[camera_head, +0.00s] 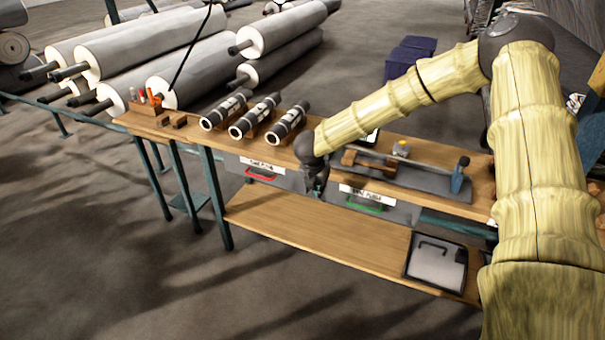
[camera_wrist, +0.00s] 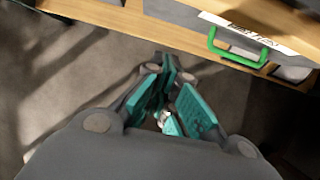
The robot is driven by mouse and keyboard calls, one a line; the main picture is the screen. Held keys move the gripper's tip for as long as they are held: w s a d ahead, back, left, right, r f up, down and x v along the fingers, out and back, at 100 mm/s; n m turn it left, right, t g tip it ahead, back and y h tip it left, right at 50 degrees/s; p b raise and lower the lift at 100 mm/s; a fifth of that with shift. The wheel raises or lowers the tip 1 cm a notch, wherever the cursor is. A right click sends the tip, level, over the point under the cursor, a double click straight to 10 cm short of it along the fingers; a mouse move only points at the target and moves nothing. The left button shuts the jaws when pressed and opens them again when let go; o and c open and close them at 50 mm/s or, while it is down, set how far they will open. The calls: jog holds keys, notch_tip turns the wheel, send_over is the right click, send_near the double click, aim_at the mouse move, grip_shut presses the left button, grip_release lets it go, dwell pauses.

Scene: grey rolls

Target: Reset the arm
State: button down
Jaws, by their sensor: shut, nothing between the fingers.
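My arm (camera_head: 400,95), pale yellow and segmented, reaches in from the right across the workbench. My gripper (camera_head: 318,188) hangs in front of the bench's front edge, between a red-handled drawer (camera_head: 262,165) and a green-handled drawer (camera_head: 375,200). In the wrist view my gripper (camera_wrist: 168,112) shows dark links and teal finger pads. It is shut with nothing in it. The green handle (camera_wrist: 238,55) lies ahead of it to the upper right, apart from the fingers.
The wooden bench top (camera_head: 430,150) carries several dark rolls (camera_head: 255,115) and a grey tray-like fixture (camera_head: 415,178). A lower wooden shelf (camera_head: 310,240) holds a clear-lidded case (camera_head: 436,262). Large grey rolls (camera_head: 135,55) lie behind at left. The floor in front is clear.

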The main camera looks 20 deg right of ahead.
jog(key=s+a+f+n+t, duration=0.1)
jog(key=s+a+f+n, duration=0.3)
jog(key=s+f+n, duration=0.6)
jog(key=s+a+f+n, duration=0.5)
jog(key=s+f+n, duration=0.3)
jog(key=n, duration=0.5)
jog(key=s+a+f+n+g+y, duration=0.1)
jog(key=s+a+f+n+g, duration=0.1)
jog(key=s+n, duration=0.8)
jog(key=s+a+f+n+g+y, duration=0.2)
jog(key=s+n, duration=0.9)
jog(key=s, duration=0.7)
jog(key=shift+s+f+n, duration=0.3)
jog(key=shift+f, duration=0.15)
